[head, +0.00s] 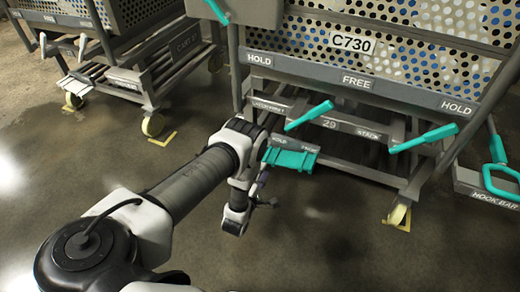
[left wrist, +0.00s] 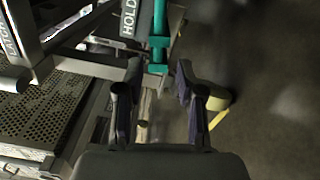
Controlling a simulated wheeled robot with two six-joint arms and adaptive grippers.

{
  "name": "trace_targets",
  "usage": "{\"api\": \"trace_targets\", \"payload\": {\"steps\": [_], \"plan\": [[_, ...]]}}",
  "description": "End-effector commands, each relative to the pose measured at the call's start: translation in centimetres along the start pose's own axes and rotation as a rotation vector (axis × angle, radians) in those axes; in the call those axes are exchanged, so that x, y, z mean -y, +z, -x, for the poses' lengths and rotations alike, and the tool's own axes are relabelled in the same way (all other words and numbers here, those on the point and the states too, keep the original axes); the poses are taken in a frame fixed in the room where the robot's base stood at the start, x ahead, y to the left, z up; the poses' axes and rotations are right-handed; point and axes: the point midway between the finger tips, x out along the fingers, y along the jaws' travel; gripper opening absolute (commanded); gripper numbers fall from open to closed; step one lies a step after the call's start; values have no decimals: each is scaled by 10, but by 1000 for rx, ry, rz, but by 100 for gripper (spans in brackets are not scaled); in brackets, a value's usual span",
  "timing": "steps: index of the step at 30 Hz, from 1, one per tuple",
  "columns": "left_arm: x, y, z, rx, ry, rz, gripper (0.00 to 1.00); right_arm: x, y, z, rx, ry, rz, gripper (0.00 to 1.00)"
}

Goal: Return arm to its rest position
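My left arm comes in from the lower left of the head view. Its gripper (head: 263,190) hangs in front of the grey cart marked C730 (head: 345,85), close to a teal pedal (head: 290,159) under a small grey plate. In the left wrist view the two fingers of the gripper (left wrist: 159,82) stand apart, with nothing held between them. A teal bar (left wrist: 158,45) shows just beyond the fingertips; I cannot tell whether they touch it. My right arm and gripper do not show.
Two teal levers (head: 308,115) (head: 423,137) stick out from the cart front. A hook bar with a teal handle (head: 497,180) is at the right. A second cart (head: 125,60) stands at the back left. The floor (head: 330,245) in front is clear.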

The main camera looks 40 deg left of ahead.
Motion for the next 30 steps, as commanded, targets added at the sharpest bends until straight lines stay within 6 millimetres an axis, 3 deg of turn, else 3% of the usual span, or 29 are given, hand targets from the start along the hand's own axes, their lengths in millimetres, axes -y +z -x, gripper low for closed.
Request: {"api": "trace_targets", "payload": {"steps": [3, 6, 22, 26, 30], "plan": [[0, 0, 21, -1, -2, 0, 38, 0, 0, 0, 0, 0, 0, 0], [0, 0, 28, 0, 0, 0, 38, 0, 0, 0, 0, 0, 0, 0], [-2, 1, 28, 1, 3, 0, 38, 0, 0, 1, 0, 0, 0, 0], [-22, 11, 15, 12, 32, 9, 38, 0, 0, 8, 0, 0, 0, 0], [-72, 45, -8, 46, 76, 33, 38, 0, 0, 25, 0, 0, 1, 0]]}}
